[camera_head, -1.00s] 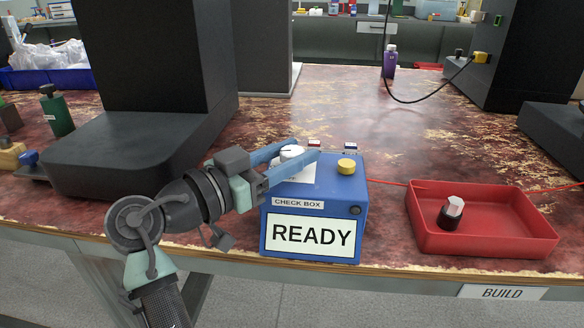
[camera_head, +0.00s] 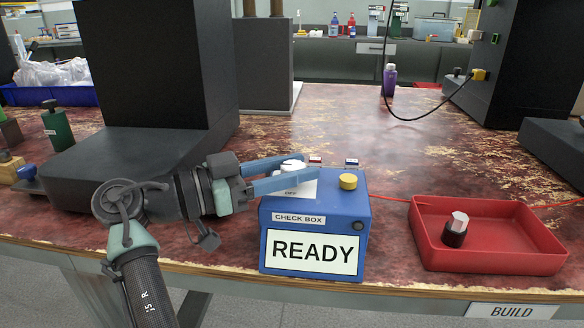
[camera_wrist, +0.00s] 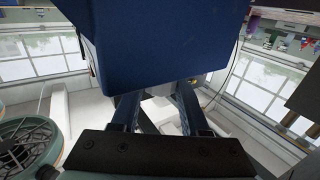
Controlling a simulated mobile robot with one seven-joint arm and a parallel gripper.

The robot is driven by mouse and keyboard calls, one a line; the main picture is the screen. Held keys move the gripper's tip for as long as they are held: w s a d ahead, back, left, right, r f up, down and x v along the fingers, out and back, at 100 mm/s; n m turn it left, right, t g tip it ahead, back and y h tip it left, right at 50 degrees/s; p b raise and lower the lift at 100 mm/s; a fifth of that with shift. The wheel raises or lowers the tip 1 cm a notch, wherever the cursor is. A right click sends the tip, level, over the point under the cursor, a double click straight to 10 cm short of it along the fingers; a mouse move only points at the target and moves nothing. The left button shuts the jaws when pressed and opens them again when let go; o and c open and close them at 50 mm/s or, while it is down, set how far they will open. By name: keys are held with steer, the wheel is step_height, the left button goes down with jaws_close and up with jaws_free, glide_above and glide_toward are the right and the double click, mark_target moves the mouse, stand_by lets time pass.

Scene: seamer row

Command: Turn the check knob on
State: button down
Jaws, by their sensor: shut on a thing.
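The blue check box (camera_head: 330,212) stands at the front edge of the bench, with CHECK BOX and READY labels on its front. A white knob (camera_head: 292,164) sits on its top left, above a white plate (camera_head: 298,187) where OFF can be read. My gripper (camera_head: 306,166) reaches in from the left, its two blue fingers shut on the white knob. The fingers hide much of the knob, and its pointing direction is unclear.
A yellow button (camera_head: 348,181) is on the box's top right. A red tray (camera_head: 490,262) with a dark, silver-topped part (camera_head: 457,230) stands to the right. A black machine (camera_head: 150,100) rises behind my arm. A red cable runs from the box toward the tray.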

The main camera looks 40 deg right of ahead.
steer(key=shift+c, duration=2.1)
jaws_free()
steer(key=shift+f, duration=0.15)
steer(key=shift+w+a, duration=0.15)
steer(key=shift+a, duration=0.3)
steer(key=p+v, duration=0.3)
steer(key=v, duration=0.9)
